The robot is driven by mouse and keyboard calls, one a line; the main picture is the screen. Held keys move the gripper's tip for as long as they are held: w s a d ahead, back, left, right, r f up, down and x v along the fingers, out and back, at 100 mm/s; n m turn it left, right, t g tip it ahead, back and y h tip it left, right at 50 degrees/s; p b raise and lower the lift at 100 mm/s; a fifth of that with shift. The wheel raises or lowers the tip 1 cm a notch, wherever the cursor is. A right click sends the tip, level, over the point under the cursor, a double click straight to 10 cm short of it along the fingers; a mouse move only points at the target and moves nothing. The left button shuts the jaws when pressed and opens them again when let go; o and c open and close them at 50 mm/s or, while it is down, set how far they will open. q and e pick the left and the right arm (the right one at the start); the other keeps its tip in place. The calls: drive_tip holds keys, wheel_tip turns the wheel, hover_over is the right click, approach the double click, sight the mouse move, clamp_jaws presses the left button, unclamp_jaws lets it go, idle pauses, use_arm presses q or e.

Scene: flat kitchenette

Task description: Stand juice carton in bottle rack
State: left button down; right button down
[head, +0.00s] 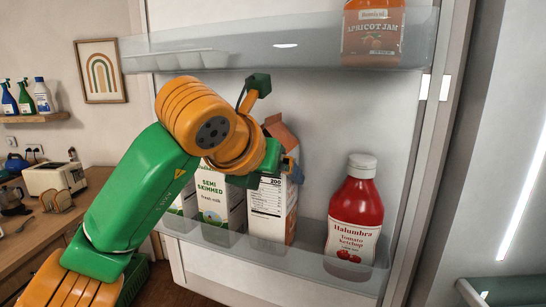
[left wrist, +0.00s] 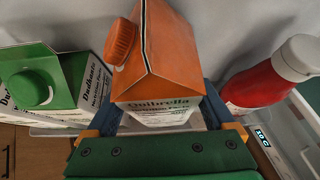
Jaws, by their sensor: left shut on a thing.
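The juice carton (head: 268,212), white with an orange gabled top, is upright in the clear bottle rack (head: 310,267) on the fridge door. Its lower end shows behind the rack's front wall; I cannot tell whether its base touches the floor of the rack. My left gripper (head: 288,168) is shut on the carton's upper part, mostly hidden by my arm in the head view. In the left wrist view, the blue fingers (left wrist: 162,114) lie on either side of the carton (left wrist: 172,50), with its orange cap facing left. My right gripper is not in view.
Green-topped milk cartons (head: 220,198) stand in the rack left of the juice carton. A red ketchup bottle (head: 356,208) stands to its right, with a gap between. An upper door shelf (head: 290,47) holds an apricot jam jar (head: 373,30). A counter with a toaster (head: 55,178) is at left.

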use_arm(q)
drive_tip(key=shift+f, duration=0.55)
drive_tip(key=shift+w+d+f+p, duration=0.1)
drive_tip(key=shift+w+f+p, duration=0.1)
drive_tip(key=shift+p, duration=0.4)
drive_tip(key=shift+w+f, duration=0.1)
drive_tip(key=shift+f, duration=0.2)
unclamp_jaws()
drive_tip(key=shift+s, duration=0.3)
